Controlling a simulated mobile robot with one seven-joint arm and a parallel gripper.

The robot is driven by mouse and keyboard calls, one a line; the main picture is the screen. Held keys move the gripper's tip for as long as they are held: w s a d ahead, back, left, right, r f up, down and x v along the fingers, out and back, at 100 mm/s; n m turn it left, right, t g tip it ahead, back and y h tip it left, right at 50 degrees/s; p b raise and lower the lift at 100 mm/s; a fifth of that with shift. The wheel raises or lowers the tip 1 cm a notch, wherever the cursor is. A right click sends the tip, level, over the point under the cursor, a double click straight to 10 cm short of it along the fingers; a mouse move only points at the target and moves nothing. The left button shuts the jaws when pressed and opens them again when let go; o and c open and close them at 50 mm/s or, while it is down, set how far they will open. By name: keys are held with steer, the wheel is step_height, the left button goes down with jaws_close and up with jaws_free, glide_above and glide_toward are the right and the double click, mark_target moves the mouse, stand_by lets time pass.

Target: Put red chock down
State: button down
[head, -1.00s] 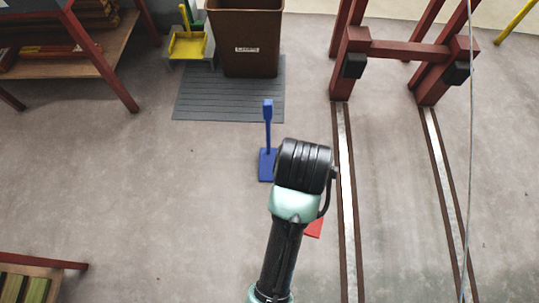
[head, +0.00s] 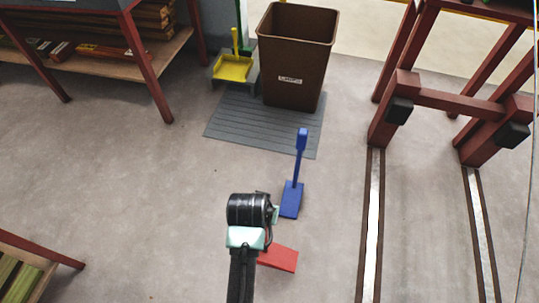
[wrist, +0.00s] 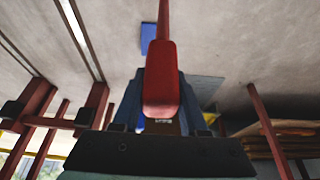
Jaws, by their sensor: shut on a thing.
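The red chock is a flat red plate (head: 279,258) with a long handle. In the head view its plate shows right of my arm, partly hidden by it. I cannot tell whether the plate touches the floor. In the wrist view its red handle (wrist: 161,75) runs between the fingers of my gripper (wrist: 160,100), which is shut on it. In the head view my wrist covers the fingers and the handle. A matching blue chock (head: 291,198) stands on the floor just beyond, its handle upright. It also shows in the wrist view (wrist: 148,38), behind the red handle.
A grey mat (head: 226,125) lies beyond the blue chock, by a brown bin (head: 297,75) and a yellow dustpan (head: 233,68). Rails (head: 371,220) run at the right under a red frame (head: 455,101). Shelves with wood (head: 90,55) stand at left. Floor at left is clear.

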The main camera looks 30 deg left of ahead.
step_height(320, 180, down, 7)
steer(key=b, duration=0.3)
steer(key=shift+f, duration=0.15)
steer(key=shift+f, duration=0.2)
steer(key=shift+c, duration=2.2)
jaws_free()
steer(key=p+v, duration=0.5)
steer(key=v, duration=0.7)
steer(key=shift+p, duration=0.3)
steer(key=shift+s+d, duration=0.1)
